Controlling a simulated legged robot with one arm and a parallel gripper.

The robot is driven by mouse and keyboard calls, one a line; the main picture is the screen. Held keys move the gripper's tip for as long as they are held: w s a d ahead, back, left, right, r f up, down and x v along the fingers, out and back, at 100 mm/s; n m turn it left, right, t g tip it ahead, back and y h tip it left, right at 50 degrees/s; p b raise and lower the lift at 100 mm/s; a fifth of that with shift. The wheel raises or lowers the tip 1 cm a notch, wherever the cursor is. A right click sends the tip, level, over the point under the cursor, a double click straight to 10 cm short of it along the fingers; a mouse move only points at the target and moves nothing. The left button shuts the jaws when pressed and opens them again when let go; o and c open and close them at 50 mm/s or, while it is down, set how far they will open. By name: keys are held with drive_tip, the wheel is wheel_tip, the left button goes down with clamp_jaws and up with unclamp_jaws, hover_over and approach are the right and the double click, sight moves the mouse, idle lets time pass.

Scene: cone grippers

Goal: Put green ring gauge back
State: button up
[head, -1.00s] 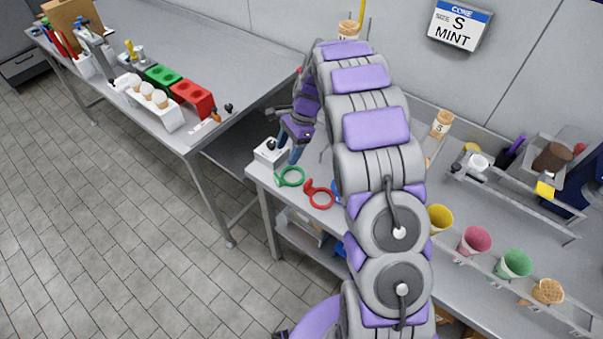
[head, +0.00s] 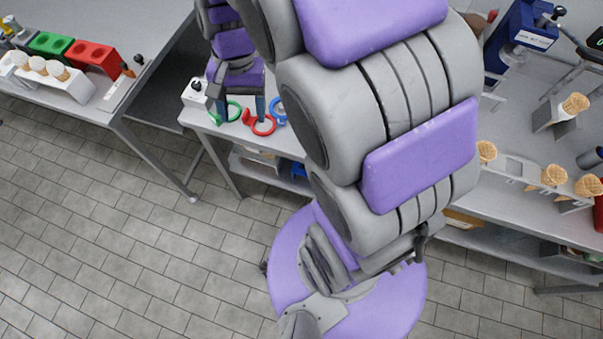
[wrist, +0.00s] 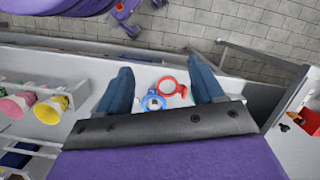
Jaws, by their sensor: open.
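The green ring gauge (head: 233,109) lies at the left end of the counter in the head view, partly covered by my gripper. The red ring gauge (head: 263,129) is just right of it, and the blue ring gauge (head: 277,106) is beyond that. My gripper (head: 237,108) points down over the rings, open, with nothing seen in it. In the wrist view, my gripper (wrist: 158,66) shows the blue ring (wrist: 152,103) and the red ring (wrist: 170,88) between its spread fingers.
A small white box with a black knob (head: 196,93) stands at the counter's left end, close to the gripper. A separate table (head: 128,105) at left carries green and red blocks and a white cone holder (head: 50,80). Open tiled floor lies in front.

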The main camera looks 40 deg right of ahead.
drive_tip(key=s+n+h, duration=0.1)
drive_tip(key=s+n, duration=0.6)
drive_tip(key=s, duration=1.2)
drive_tip(key=shift+s+d+r+h, duration=0.25)
drive_tip(key=shift+d+r+h, duration=0.1)
drive_tip(key=shift+d+h, duration=0.1)
